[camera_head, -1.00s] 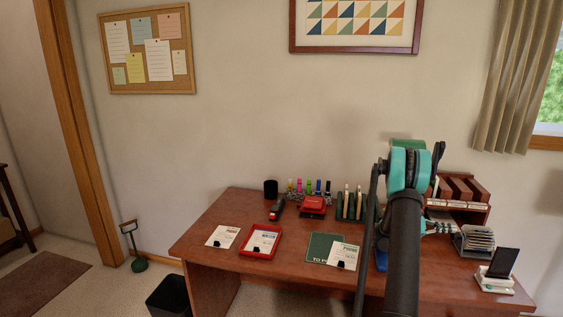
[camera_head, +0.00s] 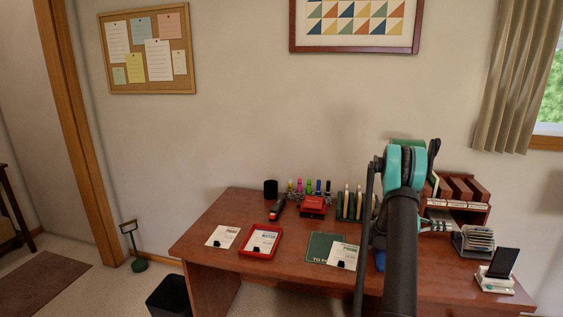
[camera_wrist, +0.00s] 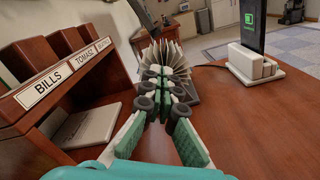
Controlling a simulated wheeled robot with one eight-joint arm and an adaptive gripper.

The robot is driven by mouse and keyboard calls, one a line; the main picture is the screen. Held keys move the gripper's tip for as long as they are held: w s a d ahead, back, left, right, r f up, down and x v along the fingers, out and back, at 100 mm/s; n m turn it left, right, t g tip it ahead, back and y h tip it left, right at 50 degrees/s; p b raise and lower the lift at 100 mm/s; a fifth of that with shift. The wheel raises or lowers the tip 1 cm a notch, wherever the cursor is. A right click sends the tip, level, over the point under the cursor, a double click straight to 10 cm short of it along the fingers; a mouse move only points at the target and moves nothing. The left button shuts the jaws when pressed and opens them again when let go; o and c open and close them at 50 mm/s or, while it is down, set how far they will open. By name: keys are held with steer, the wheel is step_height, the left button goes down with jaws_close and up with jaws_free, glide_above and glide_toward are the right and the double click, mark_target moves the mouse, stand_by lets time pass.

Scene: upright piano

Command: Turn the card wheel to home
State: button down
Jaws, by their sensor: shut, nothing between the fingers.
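The card wheel (camera_head: 474,240), a rotary file of pale fanned cards on a dark base, stands on the right part of the desk. In the wrist view the card wheel (camera_wrist: 168,56) is straight ahead, its cards spread like a fan. My gripper (camera_wrist: 160,78) is shut and empty, its fingertips in front of the cards and hiding the lower middle of the wheel. I cannot tell whether the tips touch it. In the head view my gripper (camera_head: 447,226) points right toward the wheel, partly behind my arm. The home mark is not readable.
A wooden sorter (camera_wrist: 62,75) with labels such as BILLS stands close on the left in the wrist view. A phone on a white stand (camera_head: 498,268) is right of the wheel. The desk top (camera_wrist: 245,125) between gripper and stand is clear.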

steer(key=v, duration=0.3)
steer(key=shift+a, duration=0.4)
steer(key=n, duration=0.3)
steer(key=shift+s+a+f+n, duration=0.15)
steer(key=shift+a+f+n, duration=0.15)
steer(key=shift+a+n, duration=0.1)
steer(key=shift+s+a+f+n, duration=0.1)
steer(key=shift+s+a+n, duration=0.1)
steer(key=shift+n, duration=0.8)
glide_toward(470, 237)
steer(key=shift+w+d+r, duration=0.1)
steer(key=shift+w+d, duration=0.1)
steer(key=shift+d, duration=0.35)
steer(key=shift+w+d+r, duration=0.1)
steer(key=shift+w+d, duration=0.1)
steer(key=shift+d, duration=0.4)
steer(key=shift+w+d+r, duration=0.15)
steer(key=shift+w+d, duration=0.05)
steer(key=shift+d, duration=0.35)
steer(key=shift+f, duration=0.15)
